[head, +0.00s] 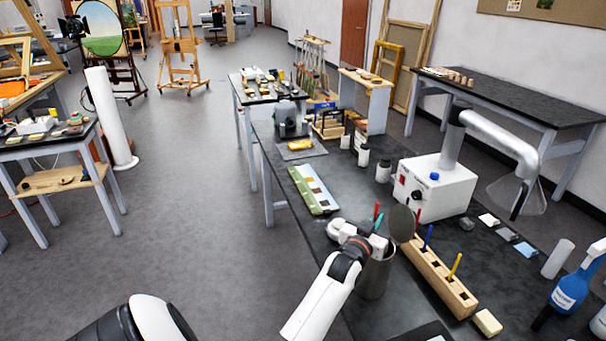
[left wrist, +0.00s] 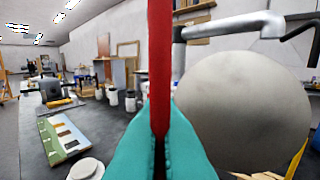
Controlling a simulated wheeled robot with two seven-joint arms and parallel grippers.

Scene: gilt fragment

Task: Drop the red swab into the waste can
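My left gripper (head: 377,243) is shut on the red swab (head: 376,212), which stands upright between its teal fingertips. The left wrist view shows the swab's red shaft (left wrist: 160,65) rising from the pinched teal fingertips (left wrist: 161,150). The waste can (head: 374,280) is a grey metal cylinder on the dark bench, with its round lid (head: 402,223) raised. My gripper is at the can's top, in front of the lid, and hides part of the opening. The lid fills the right of the left wrist view (left wrist: 245,110). My right gripper is out of view.
A wooden rack (head: 440,278) right of the can holds a blue stick (head: 427,238), a yellow stick (head: 455,266) and a dark red one (head: 417,217). A white fume extractor box (head: 436,187) stands behind. A painted panel (head: 314,189) lies to the left.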

